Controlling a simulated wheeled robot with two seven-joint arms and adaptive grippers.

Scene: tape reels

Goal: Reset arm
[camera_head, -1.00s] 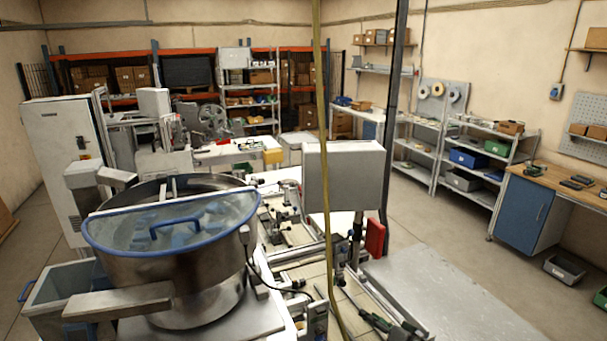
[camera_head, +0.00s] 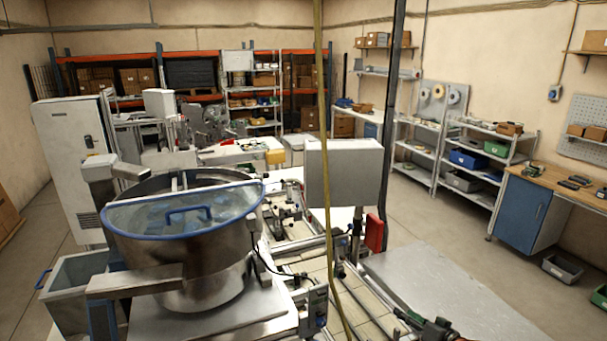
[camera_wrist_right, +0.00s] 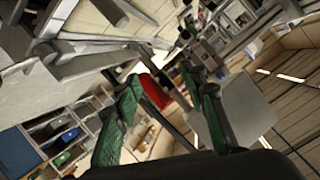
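My right gripper (camera_head: 406,316) shows small at the bottom edge of the head view, right of the conveyor, with green finger pads and a dark body. In the right wrist view my right gripper (camera_wrist_right: 160,80) has its two green-padded fingers spread apart, with nothing held between them. A red panel (camera_wrist_right: 154,92) shows behind the gap between the fingers. My left gripper is in neither view.
A steel bowl feeder (camera_head: 185,240) with a blue-rimmed clear lid stands at the left. A grey box (camera_head: 343,172) stands on a post by the conveyor (camera_head: 365,320). Tape reels (camera_head: 454,96) hang at the far shelves.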

